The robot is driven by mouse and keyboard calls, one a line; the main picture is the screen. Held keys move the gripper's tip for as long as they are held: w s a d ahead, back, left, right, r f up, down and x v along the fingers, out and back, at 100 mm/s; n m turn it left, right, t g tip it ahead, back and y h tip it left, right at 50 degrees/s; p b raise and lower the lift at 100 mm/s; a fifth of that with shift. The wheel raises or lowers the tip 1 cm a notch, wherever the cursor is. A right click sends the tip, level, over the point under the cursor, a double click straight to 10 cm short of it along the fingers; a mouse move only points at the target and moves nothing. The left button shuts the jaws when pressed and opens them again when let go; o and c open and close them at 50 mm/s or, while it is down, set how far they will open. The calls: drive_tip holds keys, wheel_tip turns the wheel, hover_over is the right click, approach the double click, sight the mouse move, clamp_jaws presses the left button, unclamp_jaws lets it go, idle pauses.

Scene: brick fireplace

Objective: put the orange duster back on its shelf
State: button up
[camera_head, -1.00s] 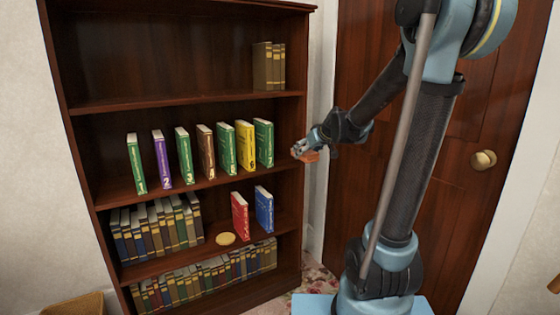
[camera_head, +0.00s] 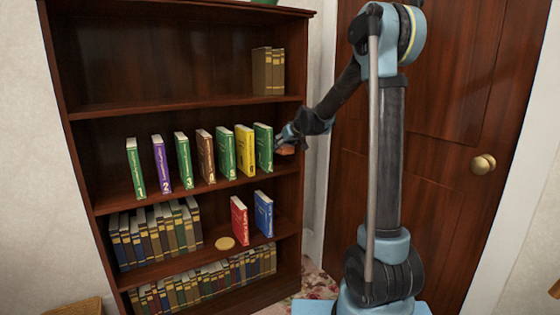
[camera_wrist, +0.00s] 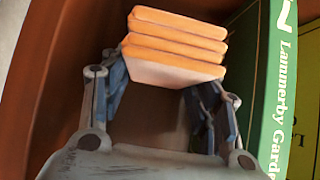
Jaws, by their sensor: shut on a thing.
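The orange duster (camera_wrist: 176,45) looks like a folded stack of orange layers in the wrist view, held between the two fingers of my gripper (camera_wrist: 160,75). In the head view the duster (camera_head: 286,150) is a small orange patch at the tip of my gripper (camera_head: 281,143). It is at the right end of the bookshelf's (camera_head: 240,185) second shelf from the top, just right of the green book numbered 7 (camera_head: 264,148). That green book (camera_wrist: 268,90) stands close along the right side in the wrist view. I cannot tell whether the duster touches the shelf board.
A row of numbered books, including a yellow one (camera_head: 245,152), stands left of my gripper. The shelf below holds a red book (camera_head: 239,222), a blue book (camera_head: 264,214) and a round gold disc (camera_head: 225,243). A wooden door (camera_head: 440,130) is to the right.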

sight(281, 165)
drive_tip(key=f, duration=0.2)
drive_tip(key=shift+w+a+f, duration=0.25)
drive_tip(key=shift+w+f, duration=0.1)
drive_tip(key=shift+w, duration=0.05)
drive_tip(key=shift+f, duration=1.85)
drive_tip(key=shift+w+a+f, duration=0.1)
drive_tip(key=shift+w+f, duration=0.05)
drive_tip(key=shift+f, duration=0.2)
drive_tip(key=o, duration=1.6)
drive_tip(key=shift+r, duration=0.1)
